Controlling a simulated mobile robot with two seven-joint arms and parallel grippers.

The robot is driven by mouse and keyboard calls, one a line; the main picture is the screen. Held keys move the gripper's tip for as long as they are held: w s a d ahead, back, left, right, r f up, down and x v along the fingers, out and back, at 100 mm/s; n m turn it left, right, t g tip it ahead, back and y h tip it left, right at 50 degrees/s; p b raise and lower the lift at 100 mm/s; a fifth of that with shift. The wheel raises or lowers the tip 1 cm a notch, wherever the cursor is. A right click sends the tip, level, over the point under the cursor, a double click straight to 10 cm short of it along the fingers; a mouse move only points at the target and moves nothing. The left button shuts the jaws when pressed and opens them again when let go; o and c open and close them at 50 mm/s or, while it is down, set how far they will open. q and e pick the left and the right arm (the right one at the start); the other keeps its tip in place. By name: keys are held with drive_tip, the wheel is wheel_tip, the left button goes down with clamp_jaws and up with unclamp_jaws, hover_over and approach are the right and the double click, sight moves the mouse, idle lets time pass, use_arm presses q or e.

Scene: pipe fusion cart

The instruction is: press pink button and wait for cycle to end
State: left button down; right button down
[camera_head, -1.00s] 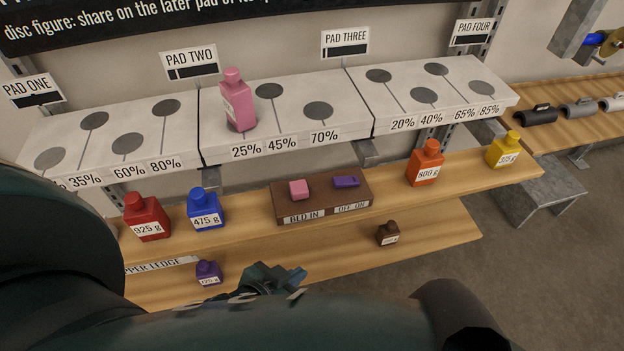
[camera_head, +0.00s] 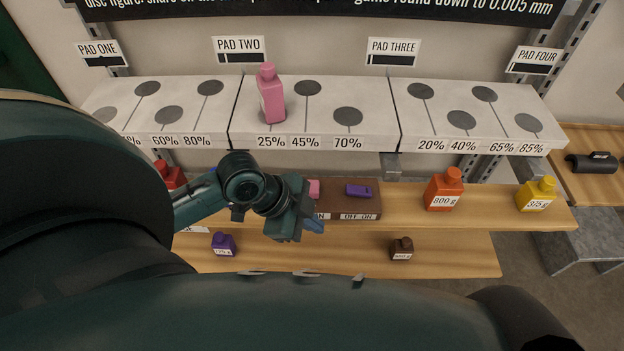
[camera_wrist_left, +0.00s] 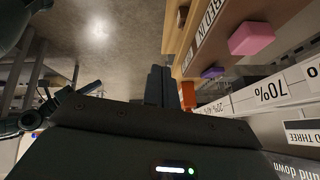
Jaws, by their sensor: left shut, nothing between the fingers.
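The pink button (camera_head: 314,188) is on the brown control box (camera_head: 345,214) on the upper wooden ledge, left of the purple off/on switch (camera_head: 358,190). My left gripper (camera_head: 312,226) is shut and empty at the box's front left; it hides much of the button and the left label. In the left wrist view the fingers (camera_wrist_left: 161,87) are together, and the pink button (camera_wrist_left: 251,38) shows whole, apart from them. I cannot tell whether the button is pressed. My right gripper is not identifiable in view.
A pink bottle (camera_head: 270,97) stands on pad two. Orange (camera_head: 444,190) and yellow (camera_head: 537,195) bottles stand right of the box. A red bottle (camera_head: 169,174) is partly behind my left arm. Small purple (camera_head: 223,244) and brown (camera_head: 401,249) bottles stand on the lower ledge.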

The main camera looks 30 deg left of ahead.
use_arm(q)
drive_tip(key=w+a+r+m+t+h, duration=0.1)
drive_tip(key=w+a+r+m+h, duration=0.1)
drive_tip(key=w+a+r+m, duration=0.3)
drive_tip(key=w+a+r, duration=0.2)
drive_tip(key=w+r, duration=0.2)
drive_tip(key=shift+a+m, duration=0.4)
use_arm(e)
drive_tip(key=shift+s+d+f, duration=0.1)
drive_tip(key=shift+d, duration=0.1)
